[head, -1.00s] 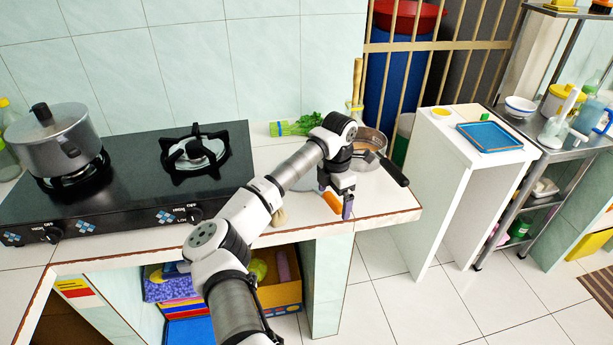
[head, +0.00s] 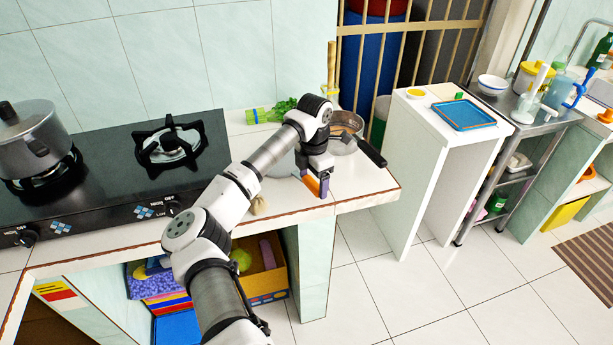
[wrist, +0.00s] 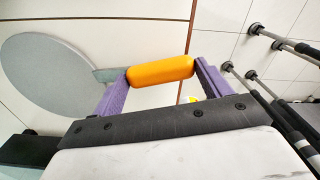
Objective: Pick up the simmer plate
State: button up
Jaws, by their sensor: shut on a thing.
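The simmer plate is a flat grey disc (wrist: 62,72) with an orange handle (wrist: 160,70). In the head view its disc (head: 282,165) is mostly hidden behind my arm, at the right part of the counter. My gripper (head: 317,185) points down near the counter's front edge. Its purple fingers are shut on the orange handle, one at each end in the wrist view. The disc extends to the left there, joined by a short grey neck. The plate seems at counter height; I cannot tell whether it touches the counter.
A pan (head: 342,135) with a dark handle (head: 371,153) stands just behind my gripper. Green vegetables (head: 272,112) lie by the wall. The black stove (head: 110,165) with a pot (head: 32,140) is to the left. A floor gap separates the counter from a white stand (head: 418,150).

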notch_tip(320, 180, up, 20)
jog(key=b, duration=0.3)
jog(key=shift+f, duration=0.15)
dwell(0.4)
